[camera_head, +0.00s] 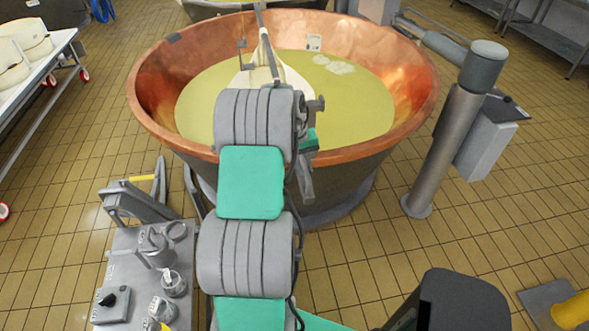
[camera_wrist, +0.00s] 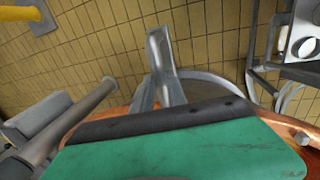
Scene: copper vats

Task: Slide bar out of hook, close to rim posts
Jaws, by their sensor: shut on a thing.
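The grey bar (camera_head: 265,35) runs from the far rim of the copper vat (camera_head: 155,105) over the yellow liquid toward me; my arm hides its near end. A white cloth (camera_head: 283,72) spreads beneath the bar and dips toward the liquid. A thin upright rod (camera_head: 242,42) stands left of the bar. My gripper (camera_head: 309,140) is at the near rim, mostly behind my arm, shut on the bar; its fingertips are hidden. In the wrist view, a grey metal piece (camera_wrist: 163,65) projects past my green gripper cover, above the copper rim. I cannot make out the hook clearly.
A grey post with a control box (camera_head: 485,140) stands right of the vat. A cart (camera_head: 140,280) with tools and a black knob is at near left. A table with white cheeses (camera_head: 28,38) stands at far left. White curd lumps (camera_head: 335,65) float in the liquid.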

